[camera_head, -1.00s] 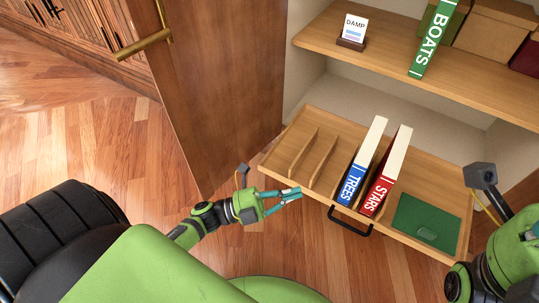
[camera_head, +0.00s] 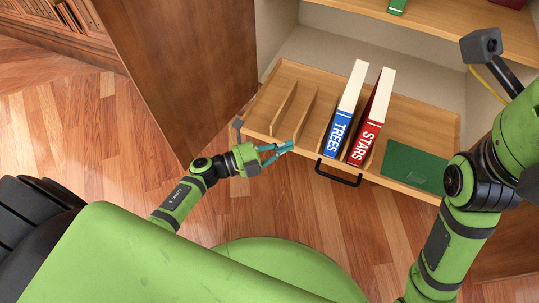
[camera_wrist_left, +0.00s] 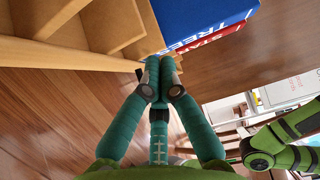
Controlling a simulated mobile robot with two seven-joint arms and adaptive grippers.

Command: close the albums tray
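The albums tray (camera_head: 283,80) is a light wooden pull-out tray that stands out from the cabinet. It holds a blue TREES album (camera_head: 339,131) and a red STARS album (camera_head: 363,142), both upright, and a green album (camera_head: 414,166) lying flat at right. A black bar handle (camera_head: 338,178) is on its front. My left gripper (camera_head: 289,148) is at the tray's front, left of the handle and apart from it. In the left wrist view its teal fingertips (camera_wrist_left: 160,76) meet with nothing seen between them. My right arm is at right; its gripper is out of view.
An open brown wooden door (camera_head: 170,70) stands left of the tray. A cabinet shelf (camera_head: 430,20) runs above it. Thin dividers (camera_head: 305,112) stand in the tray's left part. Wooden floor (camera_head: 130,150) is clear in front and at left.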

